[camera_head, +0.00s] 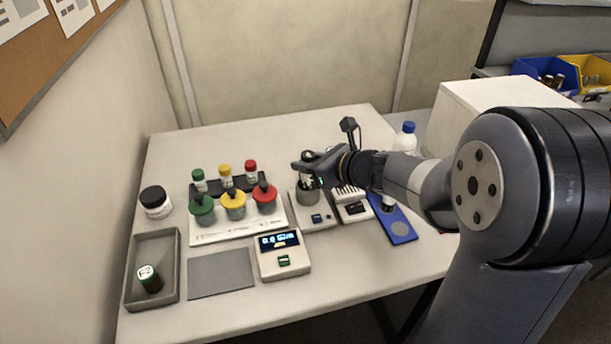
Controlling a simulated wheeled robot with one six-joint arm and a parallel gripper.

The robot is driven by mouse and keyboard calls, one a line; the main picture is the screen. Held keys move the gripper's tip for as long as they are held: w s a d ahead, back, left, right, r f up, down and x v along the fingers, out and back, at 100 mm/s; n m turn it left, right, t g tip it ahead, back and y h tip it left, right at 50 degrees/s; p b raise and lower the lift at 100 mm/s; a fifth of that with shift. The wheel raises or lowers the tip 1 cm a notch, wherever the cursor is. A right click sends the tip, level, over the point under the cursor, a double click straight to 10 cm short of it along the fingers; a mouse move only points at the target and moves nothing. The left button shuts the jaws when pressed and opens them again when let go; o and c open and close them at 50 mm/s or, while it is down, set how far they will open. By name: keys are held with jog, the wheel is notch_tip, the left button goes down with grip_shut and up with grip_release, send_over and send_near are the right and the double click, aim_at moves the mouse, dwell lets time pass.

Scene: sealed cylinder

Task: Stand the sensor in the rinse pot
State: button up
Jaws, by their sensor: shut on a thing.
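My gripper (307,171) is above the dark grey pot (308,197), which stands on a small white device with a blue display. My gripper is shut on a slim, pale thing (306,182), which looks like the sensor. The sensor is mostly hidden by the fingers, and its lower part is at the pot's mouth. I cannot tell how deep it reaches or whether it touches the pot. The grey pot looks like the rinse pot, but no label on it is readable.
Green, yellow and red lidded pots (235,205) stand on a white board, with matching capped bottles behind. A blue-capped bottle (405,138) stands right.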

jog(key=shift+f, duration=1.5)
jog(key=shift+f+b, duration=0.2)
jog(key=shift+b, duration=0.2)
jog(key=o, duration=1.1)
jog(key=shift+c, duration=0.2)
jog(key=shift+r, duration=0.15)
jog(key=shift+d+r, duration=0.15)
jog(key=p+v, duration=0.1)
jog(key=v, duration=1)
jog(key=shift+s+d+r, duration=0.15)
jog(key=shift+s+d, duration=0.05)
jog(key=shift+s, duration=0.1)
jog(key=shift+c, duration=0.4)
